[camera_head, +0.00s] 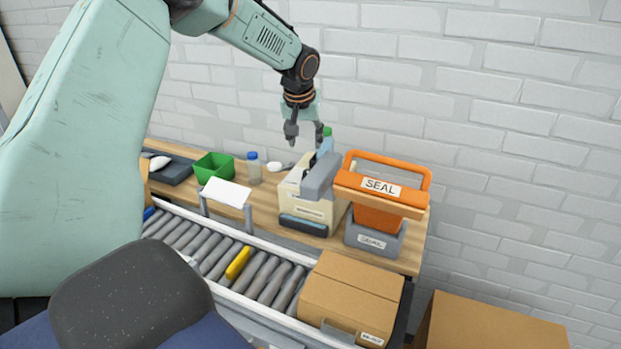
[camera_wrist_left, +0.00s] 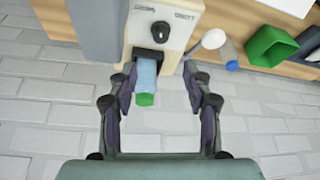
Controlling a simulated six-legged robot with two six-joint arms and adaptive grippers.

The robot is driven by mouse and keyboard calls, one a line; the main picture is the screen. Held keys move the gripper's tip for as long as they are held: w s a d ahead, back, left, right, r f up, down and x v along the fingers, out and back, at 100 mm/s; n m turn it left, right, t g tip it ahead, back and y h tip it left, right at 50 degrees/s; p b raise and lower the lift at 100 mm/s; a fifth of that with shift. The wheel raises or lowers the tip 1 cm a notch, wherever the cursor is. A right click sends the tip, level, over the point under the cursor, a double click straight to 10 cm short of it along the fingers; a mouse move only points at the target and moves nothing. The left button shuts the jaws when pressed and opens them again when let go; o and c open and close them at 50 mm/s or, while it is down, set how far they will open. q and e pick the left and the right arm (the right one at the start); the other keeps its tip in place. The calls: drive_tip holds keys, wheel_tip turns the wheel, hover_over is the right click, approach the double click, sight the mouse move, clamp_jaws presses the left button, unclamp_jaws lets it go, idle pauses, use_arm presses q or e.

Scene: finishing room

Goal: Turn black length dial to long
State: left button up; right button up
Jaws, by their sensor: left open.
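The black length dial (camera_wrist_left: 160,31) is a small round knob with a pale mark on the cream face of a dispenser (camera_wrist_left: 178,12). Small labels flank it, too blurred to read surely. In the head view the dispenser (camera_head: 306,207) stands on the bench, and the dial cannot be made out. My left gripper (camera_head: 304,138) is open above the dispenser's back side, pointing down. In the wrist view its fingers (camera_wrist_left: 160,80) are spread below the dial, apart from it. My right gripper is not in view.
An orange-handled sealer (camera_head: 375,215) stands right of the dispenser. A green bin (camera_head: 213,167), a small bottle (camera_head: 254,168) and a white spoon-like item (camera_head: 280,167) lie left. A roller conveyor (camera_head: 215,255) with a carton (camera_head: 350,295) runs in front. A brick wall is behind.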

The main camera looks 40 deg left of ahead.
sight(307, 172)
use_arm(q)
drive_tip(key=x, duration=1.1)
drive_tip(key=shift+s+f+b, duration=0.3)
drive_tip(key=shift+w+a+f, duration=0.1)
drive_tip(key=shift+w+f, duration=0.3)
drive_tip(key=shift+f, duration=0.1)
drive_tip(key=shift+s+r, duration=0.15)
drive_tip(key=shift+s, duration=0.1)
drive_tip(key=shift+c, duration=0.5)
drive_tip(key=shift+w, duration=0.2)
drive_tip(key=c, duration=0.6)
drive_tip(key=shift+s, duration=0.1)
clamp_jaws()
